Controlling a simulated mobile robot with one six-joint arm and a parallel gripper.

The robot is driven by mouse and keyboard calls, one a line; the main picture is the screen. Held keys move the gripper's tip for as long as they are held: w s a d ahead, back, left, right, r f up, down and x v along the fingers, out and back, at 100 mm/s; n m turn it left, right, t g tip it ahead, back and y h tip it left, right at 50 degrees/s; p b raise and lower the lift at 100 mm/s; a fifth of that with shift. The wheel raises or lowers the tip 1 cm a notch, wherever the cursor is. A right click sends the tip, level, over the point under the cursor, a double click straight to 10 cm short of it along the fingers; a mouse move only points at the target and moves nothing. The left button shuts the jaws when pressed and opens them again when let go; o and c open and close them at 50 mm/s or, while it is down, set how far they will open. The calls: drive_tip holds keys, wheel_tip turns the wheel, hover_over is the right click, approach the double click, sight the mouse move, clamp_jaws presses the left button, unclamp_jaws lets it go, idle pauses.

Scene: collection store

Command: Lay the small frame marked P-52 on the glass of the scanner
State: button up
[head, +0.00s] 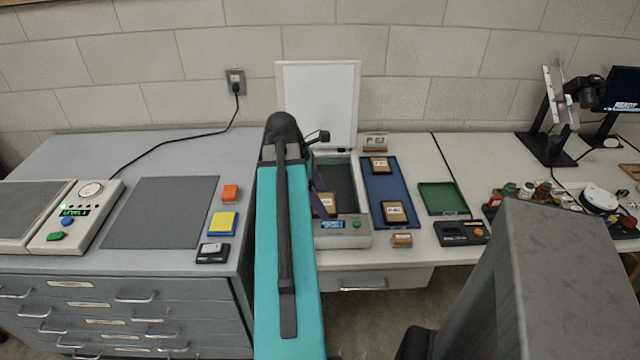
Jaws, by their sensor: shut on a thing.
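The scanner (346,238) stands on the light table with its white lid (318,100) raised against the wall. Its dark green glass (342,178) is partly hidden behind my teal arm. My gripper (321,190) is over the glass, mostly hidden by the arm, and shut on a small brown frame (327,202) with a pale label. The label is too small to read, and I cannot tell whether the frame touches the glass. A card (375,142) behind the blue tray seems to read P 52.
A blue tray (378,190) right of the scanner holds two brown frames, one at the back (379,165) and one in front (394,213). A small wooden block (402,240), an empty green tray (442,198) and a black device (461,233) lie nearby. A grey mat (160,212) lies left.

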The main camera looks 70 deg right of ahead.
drive_tip(key=w+d, duration=0.2)
drive_tip(key=d, duration=0.2)
drive_tip(key=w+d+f+p, duration=0.1)
drive_tip(key=w+d, duration=0.1)
drive_tip(key=d, duration=0.3)
drive_tip(key=w+d+p, duration=0.1)
drive_tip(key=w+d, duration=0.1)
drive_tip(key=d, duration=0.3)
drive_tip(key=shift+d+f, duration=0.2)
drive_tip(key=shift+d, duration=0.05)
idle(0.4)
drive_tip(key=shift+f+p, duration=0.7)
drive_tip(key=shift+f, duration=1.05)
drive_tip(key=shift+f, duration=0.15)
drive_tip(key=o, duration=1.1)
drive_tip(key=shift+b+v, duration=1)
drive_tip(key=shift+v, duration=5.15)
drive_tip(key=shift+w, duration=0.1)
